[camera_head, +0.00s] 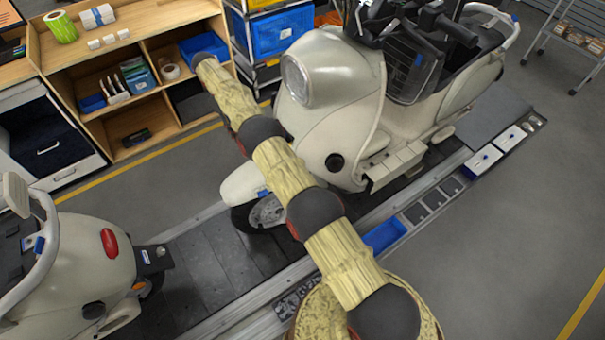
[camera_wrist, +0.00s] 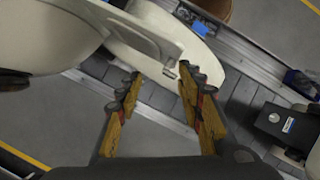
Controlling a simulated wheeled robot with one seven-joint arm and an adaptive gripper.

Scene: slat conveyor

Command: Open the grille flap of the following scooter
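The following scooter (camera_head: 330,80) is cream, with its round headlight facing lower left; my arm crosses in front of it and hides part of its front. In the wrist view, its cream front (camera_wrist: 45,35) fills the upper left, with the front fender (camera_wrist: 205,55) beyond. A thin cream panel (camera_wrist: 135,32) stands out from the front, with a small metal piece at its end. It looks like the grille flap swung out, but I cannot be sure. My gripper (camera_wrist: 158,72) is open and empty, its fingertips just below that panel's end; contact is unclear.
Another cream scooter (camera_head: 75,265) with a red tail light stands ahead on the slat conveyor (camera_head: 205,260). Wooden shelves (camera_head: 140,85) with small goods stand behind. Blue bins (camera_head: 270,35) stand behind the following scooter. Open floor (camera_head: 490,265) lies at lower right.

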